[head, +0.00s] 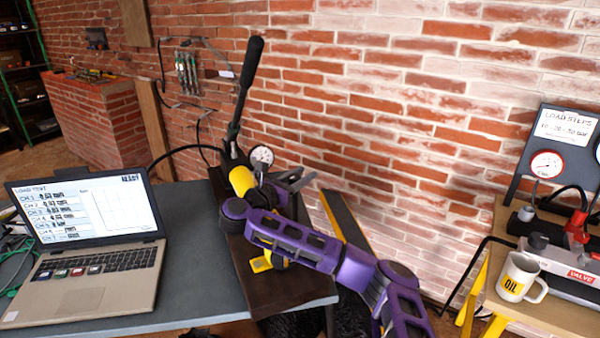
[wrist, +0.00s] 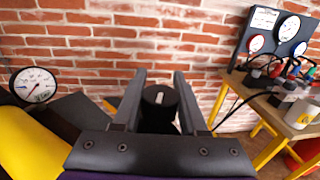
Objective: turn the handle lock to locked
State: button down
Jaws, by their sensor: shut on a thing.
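The hand pump has a yellow cylinder (head: 241,180), a round gauge (head: 262,155) and a long black handle (head: 250,75) that points up, tilted a little right. My gripper (head: 296,180) is just right of the gauge. In the wrist view, my gripper (wrist: 159,82) has its two grey fingers on either side of a black round knob (wrist: 160,97) with a small white mark on its top; it appears to be the handle lock. The fingers are shut on it. No locked or unlocked label can be read. I cannot make out the knob in the head view.
A laptop (head: 85,240) stands open on the grey table (head: 190,215) at left. The brick wall (head: 370,120) is close behind the pump. At right, a wooden bench (head: 560,318) holds a mug (head: 521,278), a valve block (head: 575,268) and a gauge board (head: 556,150).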

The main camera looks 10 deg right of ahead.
jog(key=shift+s+d+m+g+h+b, duration=0.15)
jog(key=shift+m+g+h+b, duration=0.35)
jog(key=shift+m+g+h, duration=0.4)
jog(key=shift+c, duration=2.2)
grip_release()
